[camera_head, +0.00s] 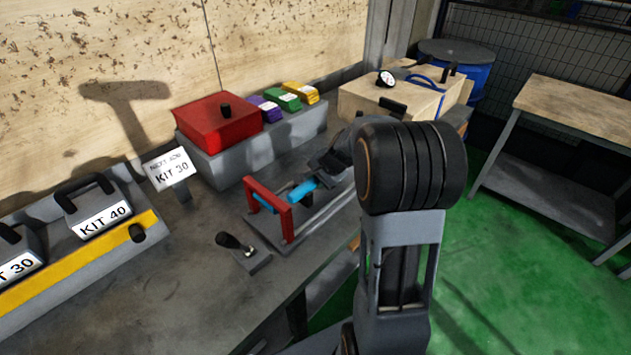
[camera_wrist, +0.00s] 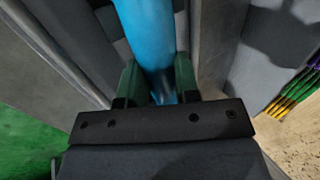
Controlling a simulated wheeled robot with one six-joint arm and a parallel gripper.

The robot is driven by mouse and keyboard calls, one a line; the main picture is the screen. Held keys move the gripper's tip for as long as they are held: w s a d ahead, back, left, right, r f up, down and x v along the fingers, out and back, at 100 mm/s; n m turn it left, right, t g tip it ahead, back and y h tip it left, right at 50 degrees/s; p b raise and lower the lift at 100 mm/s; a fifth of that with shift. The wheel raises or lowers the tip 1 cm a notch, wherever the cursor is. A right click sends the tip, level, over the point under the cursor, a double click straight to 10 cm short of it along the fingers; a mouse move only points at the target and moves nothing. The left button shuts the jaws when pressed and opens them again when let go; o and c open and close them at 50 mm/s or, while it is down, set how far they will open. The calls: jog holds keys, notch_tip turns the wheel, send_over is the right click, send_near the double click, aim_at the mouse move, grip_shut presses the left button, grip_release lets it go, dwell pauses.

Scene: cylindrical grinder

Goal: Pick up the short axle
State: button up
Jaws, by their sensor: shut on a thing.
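A blue axle (camera_head: 303,190) lies along the fixture with the red frame (camera_head: 268,203) on the bench. In the wrist view the blue axle (camera_wrist: 150,38) runs from the top edge down between the two green fingers of my gripper (camera_wrist: 158,88). The fingers are shut on the axle, one on each side. In the head view my gripper (camera_head: 318,178) is at the right end of the visible blue part, and my arm hides part of the fixture. I cannot tell whether the axle still touches its supports.
A red box (camera_head: 217,122) and purple, green and yellow blocks (camera_head: 283,100) sit on a grey ledge behind the fixture. A black-handled lever (camera_head: 235,245) stands in front. Bare bench lies between.

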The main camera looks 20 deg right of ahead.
grip_shut()
jog(key=shift+r, duration=0.2)
